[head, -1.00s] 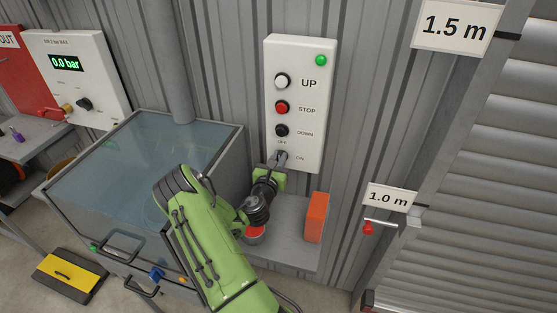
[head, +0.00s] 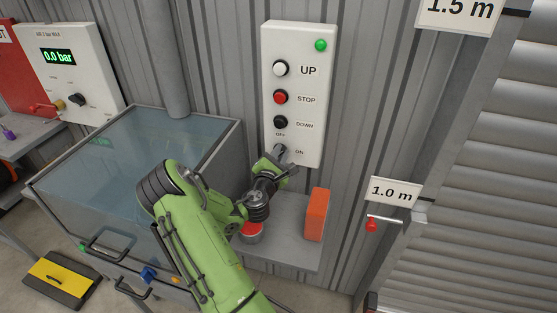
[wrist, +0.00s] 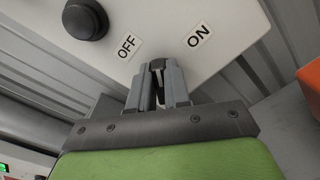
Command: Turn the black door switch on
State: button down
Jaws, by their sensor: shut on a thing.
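The black door switch (wrist: 157,66) is at the bottom of the white control panel (head: 296,45), between the OFF label (wrist: 127,46) and the ON label (wrist: 198,35). My gripper (wrist: 159,72) is shut on the switch, with one grey finger on each side of its dark knob. In the head view my gripper (head: 280,155) is at the panel's lower edge and looks tilted toward the ON side. The fingers hide most of the knob, so its exact angle is hard to tell.
Above the switch are a black DOWN button (head: 281,122), a red STOP button (head: 281,97) and a white UP button (head: 280,68). A green lamp (head: 320,45) is at the panel's top. An orange block (head: 317,214) and a red-topped can (head: 250,232) stand on the shelf below.

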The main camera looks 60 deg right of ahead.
jog(key=shift+s+f+m+b, duration=0.1)
jog(key=shift+f+m+b, duration=0.1)
jog(key=shift+m+b, duration=1.35)
jog(key=shift+s+f+m+b, duration=0.15)
jog(key=shift+m+b, duration=1.05)
jog(key=shift+m, duration=0.6)
jog(key=shift+f+m+b, duration=0.2)
jog(key=shift+m+b, duration=1.2)
jog(key=shift+m, duration=0.25)
jog(key=c, duration=1.1)
grip_release()
jog(key=a+b, duration=0.4)
jog(key=a, duration=0.1)
jog(key=s+a+b, duration=0.1)
jog(key=a+b, duration=0.2)
jog(key=a, duration=0.2)
jog(key=s+a+b, duration=0.1)
jog(key=a+b, duration=0.3)
jog(key=a, duration=0.1)
jog(key=shift+s+a+b, duration=0.25)
jog(key=shift+b, duration=0.05)
